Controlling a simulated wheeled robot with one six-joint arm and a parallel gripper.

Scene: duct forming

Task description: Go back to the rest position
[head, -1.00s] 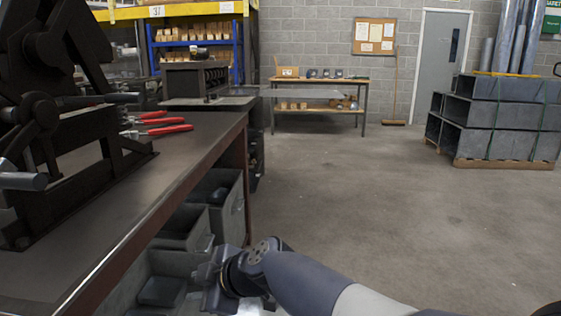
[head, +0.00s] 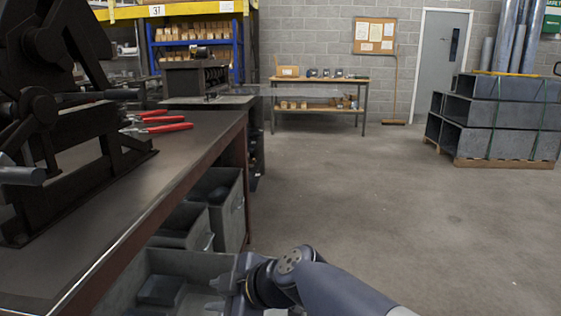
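My gripper (head: 226,290) is at the bottom of the head view, left of centre, beside the workbench's front edge. It is low, over or in front of a grey bin under the bench. Its finger area is small and dark, so I cannot tell whether it is open or shut. I see no object held in it. My arm reaches in from the lower right.
The workbench (head: 150,200) fills the left, with a black machine (head: 60,140) and red-handled tools (head: 160,128) on it. Grey bins (head: 180,226) stand beneath. Open floor (head: 360,200) lies to the right. Rectangular ducts (head: 500,115) sit on a pallet at back right.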

